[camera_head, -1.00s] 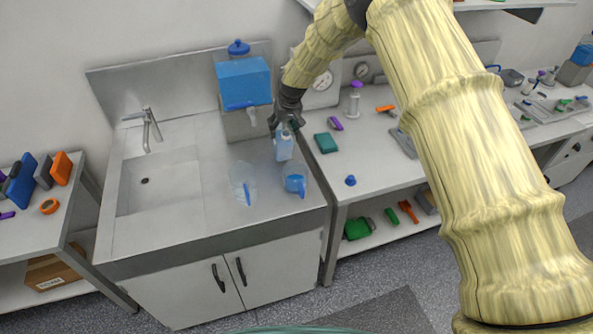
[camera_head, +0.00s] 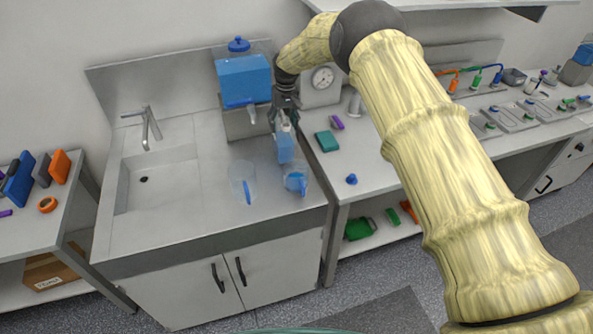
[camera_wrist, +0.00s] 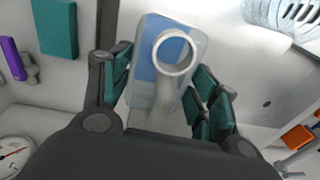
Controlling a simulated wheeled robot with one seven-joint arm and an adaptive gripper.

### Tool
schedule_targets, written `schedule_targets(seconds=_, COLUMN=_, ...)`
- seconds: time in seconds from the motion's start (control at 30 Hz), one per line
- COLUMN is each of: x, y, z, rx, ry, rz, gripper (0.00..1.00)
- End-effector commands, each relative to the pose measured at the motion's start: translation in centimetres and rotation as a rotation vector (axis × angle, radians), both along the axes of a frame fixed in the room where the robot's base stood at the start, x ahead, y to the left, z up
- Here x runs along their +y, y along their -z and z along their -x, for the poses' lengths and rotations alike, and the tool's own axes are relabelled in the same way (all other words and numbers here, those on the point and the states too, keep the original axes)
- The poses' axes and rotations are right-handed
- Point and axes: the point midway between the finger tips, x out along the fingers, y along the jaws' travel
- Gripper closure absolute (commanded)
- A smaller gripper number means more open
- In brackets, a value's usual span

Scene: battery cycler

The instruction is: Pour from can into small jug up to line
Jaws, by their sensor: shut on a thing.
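My gripper (camera_head: 285,120) is shut on the can (camera_head: 285,149), a clear boxy vessel with blue liquid in it. In the wrist view the can (camera_wrist: 155,68) sits between the green finger pads (camera_wrist: 160,85), its round ring-shaped mouth facing the camera. In the head view the can is just behind the small jug (camera_head: 295,183), which has blue on it and stands near the counter's front right. Whether the can touches the counter is unclear. A larger clear jug (camera_head: 243,178) with a blue handle stands to the left. No fill line can be made out.
A blue-filled dispenser (camera_head: 243,82) with a tap stands behind the jugs. The sink (camera_head: 160,185) is to the left. A dial gauge (camera_head: 322,78) and a green block (camera_head: 326,141) are to the right. The counter's front edge lies close before the jugs.

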Motion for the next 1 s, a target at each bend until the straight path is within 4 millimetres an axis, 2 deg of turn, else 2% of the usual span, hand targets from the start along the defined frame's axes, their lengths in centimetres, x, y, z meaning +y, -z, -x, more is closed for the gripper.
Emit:
schedule_targets(seconds=0.37, x=0.0, y=-0.5, z=-0.4, rx=0.032, ry=-0.001, rz=0.009, gripper=1.00)
schedule_targets(seconds=0.8, x=0.0, y=-4.9, z=-0.4, rx=0.032, ry=-0.001, rz=0.009, gripper=1.00)
schedule_targets(seconds=1.0, x=0.0, y=-6.1, z=-0.3, rx=0.034, ry=-0.001, rz=0.010, gripper=1.00)
